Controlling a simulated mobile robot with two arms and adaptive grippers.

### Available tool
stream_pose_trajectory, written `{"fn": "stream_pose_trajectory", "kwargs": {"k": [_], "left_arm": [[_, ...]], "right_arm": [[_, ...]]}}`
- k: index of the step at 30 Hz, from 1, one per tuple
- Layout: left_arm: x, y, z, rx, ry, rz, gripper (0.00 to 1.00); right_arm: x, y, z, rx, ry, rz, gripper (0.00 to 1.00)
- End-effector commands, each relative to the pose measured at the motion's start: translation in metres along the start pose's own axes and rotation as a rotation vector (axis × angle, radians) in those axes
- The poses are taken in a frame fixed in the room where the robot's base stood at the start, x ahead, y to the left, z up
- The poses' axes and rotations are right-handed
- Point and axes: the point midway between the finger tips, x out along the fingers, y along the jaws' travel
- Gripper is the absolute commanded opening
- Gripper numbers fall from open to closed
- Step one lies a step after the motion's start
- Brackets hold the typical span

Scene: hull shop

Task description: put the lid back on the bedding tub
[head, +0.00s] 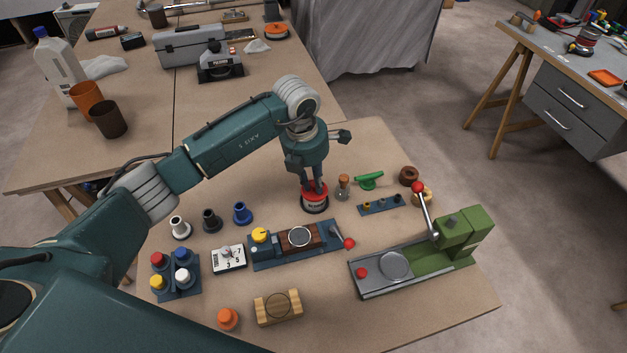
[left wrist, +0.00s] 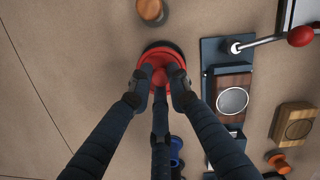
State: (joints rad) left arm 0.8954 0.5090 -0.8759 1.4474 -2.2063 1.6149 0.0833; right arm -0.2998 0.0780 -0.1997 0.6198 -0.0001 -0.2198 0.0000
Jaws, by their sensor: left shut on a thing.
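The bedding tub (head: 315,208) appears to be the small dark round tub with a pale label, near the middle of the bench. Its red lid (head: 322,193) is at the tub's top, and in the left wrist view the lid (left wrist: 150,57) shows a raised red knob. My left gripper (head: 313,186) points down over the tub, its fingers shut on the lid's knob; they also show in the left wrist view (left wrist: 160,82). The fingers hide part of the lid, and I cannot tell whether it is seated or just above the rim. My right gripper is not in view.
A corked bottle (head: 343,187) stands close right of the tub. A blue-based fixture (head: 265,252) with a red-knobbed lever lies in front, and a green press (head: 460,235) at right. Blue, black and white spools (head: 242,213) stand at left. Bare bench lies behind the tub.

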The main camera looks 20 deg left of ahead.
Motion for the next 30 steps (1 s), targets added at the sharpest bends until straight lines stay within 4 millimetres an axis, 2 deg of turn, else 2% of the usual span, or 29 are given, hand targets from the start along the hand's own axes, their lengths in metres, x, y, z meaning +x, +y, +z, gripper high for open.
{"fn": "stream_pose_trajectory", "kwargs": {"k": [8, 9, 12, 18, 21, 30], "left_arm": [[-0.0004, 0.0000, 0.0002, 0.000, -0.001, 0.000, 0.00], [-0.0004, 0.0000, 0.0002, 0.000, -0.001, 0.000, 0.21], [-0.0003, 0.0000, 0.0002, 0.000, -0.001, 0.000, 0.39], [-0.0003, -0.0001, 0.0002, 0.000, 0.000, 0.000, 0.39], [-0.0002, -0.0001, 0.0001, 0.000, 0.000, 0.000, 0.57], [-0.0006, -0.0001, 0.0002, 0.000, 0.000, 0.000, 0.58]], "right_arm": [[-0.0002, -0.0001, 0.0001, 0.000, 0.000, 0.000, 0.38], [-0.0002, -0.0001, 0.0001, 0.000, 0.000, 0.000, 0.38], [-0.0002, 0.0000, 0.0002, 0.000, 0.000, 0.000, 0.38], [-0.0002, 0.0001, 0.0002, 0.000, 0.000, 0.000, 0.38], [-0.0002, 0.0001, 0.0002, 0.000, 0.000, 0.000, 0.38], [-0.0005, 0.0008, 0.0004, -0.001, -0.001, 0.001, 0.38]]}}
